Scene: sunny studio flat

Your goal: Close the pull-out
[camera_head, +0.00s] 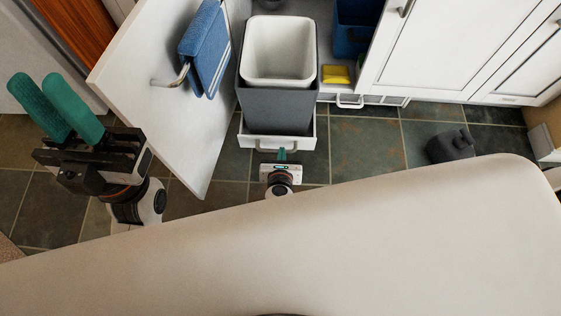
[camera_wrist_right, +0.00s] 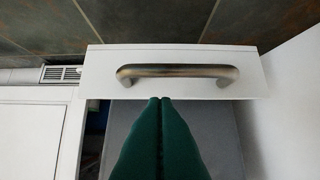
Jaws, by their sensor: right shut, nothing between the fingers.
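The pull-out (camera_head: 300,143) stands out from the open cabinet in the head view, with its low white front towards me. It carries a grey bin (camera_head: 270,105) with a white liner bucket (camera_head: 279,50). In the right wrist view its white front (camera_wrist_right: 240,80) has a metal bar handle (camera_wrist_right: 180,70). My right gripper (camera_head: 282,154) is shut and empty, right at that front. Its green fingertips (camera_wrist_right: 160,99) overlap the edge of the front beside the handle; I cannot tell if they touch. My left gripper (camera_head: 36,80) is open and empty at the left, away from the pull-out.
The open cabinet door (camera_head: 165,110), with a blue towel (camera_head: 205,50) on its handle, stands left of the pull-out. A yellow sponge (camera_head: 336,75) and a blue container (camera_head: 352,30) sit to its right. A dark grey object (camera_head: 451,146) is on the tiled floor. A pale surface crosses the foreground.

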